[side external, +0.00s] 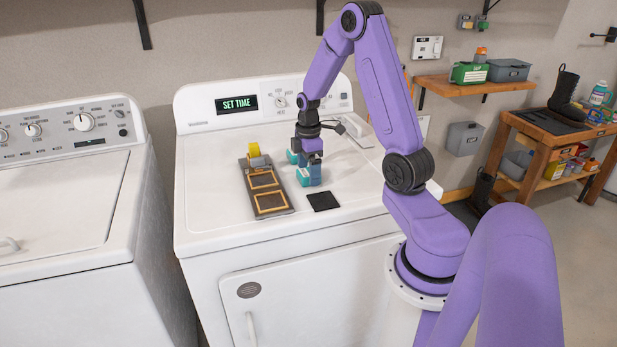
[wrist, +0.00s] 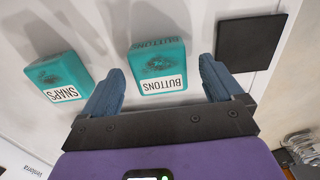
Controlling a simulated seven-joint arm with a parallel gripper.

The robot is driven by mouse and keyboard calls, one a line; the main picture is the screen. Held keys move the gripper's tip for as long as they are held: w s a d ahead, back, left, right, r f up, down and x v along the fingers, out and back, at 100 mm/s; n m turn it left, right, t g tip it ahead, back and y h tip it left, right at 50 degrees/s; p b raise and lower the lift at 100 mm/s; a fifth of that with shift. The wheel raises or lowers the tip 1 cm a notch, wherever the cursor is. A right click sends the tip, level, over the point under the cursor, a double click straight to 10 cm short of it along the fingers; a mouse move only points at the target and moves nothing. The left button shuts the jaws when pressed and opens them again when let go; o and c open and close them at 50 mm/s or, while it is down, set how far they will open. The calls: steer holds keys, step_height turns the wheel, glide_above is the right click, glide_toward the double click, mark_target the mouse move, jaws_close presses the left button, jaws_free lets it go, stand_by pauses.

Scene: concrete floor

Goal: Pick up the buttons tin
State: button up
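The buttons tin (wrist: 158,66) is a small teal box with a white label reading BUTTONS. In the wrist view it lies between my two spread fingers, with a gap on each side. My gripper (wrist: 163,68) is open and empty. In the side view the buttons tin (side external: 309,179) sits on the white dryer top, with my gripper (side external: 313,167) pointing down right at it and partly covering it. A similar teal snaps tin (wrist: 59,76) lies to the left in the wrist view; it also shows behind in the side view (side external: 292,157).
A black square pad (side external: 323,201) lies in front of the buttons tin. A dark board with wooden frames (side external: 268,202) and a yellow roll (side external: 254,150) lies to the left. The dryer's control panel (side external: 265,95) rises behind. The dryer top's far left is clear.

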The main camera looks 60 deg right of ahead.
steer(key=c, duration=1.2)
